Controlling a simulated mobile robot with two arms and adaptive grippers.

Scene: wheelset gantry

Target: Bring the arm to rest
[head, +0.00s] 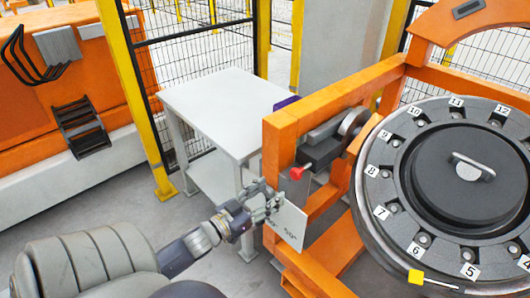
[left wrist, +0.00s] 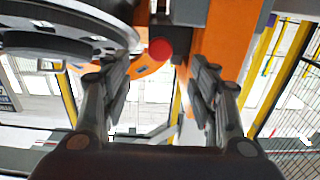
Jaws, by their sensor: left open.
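My left gripper (head: 262,203) is in the middle of the head view, in front of the orange gantry frame (head: 282,130) and beside a white plate with angle markings (head: 288,222). In the left wrist view its two fingers (left wrist: 160,85) stand wide apart with nothing between them. A red knob (head: 296,173) on a dark clamp block is just above and right of the gripper in the head view. The red knob also shows beyond the fingers in the left wrist view (left wrist: 160,49). My right gripper is not in view.
Yellow posts with mesh fencing (head: 135,100) and an orange machine (head: 60,90) are at the left.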

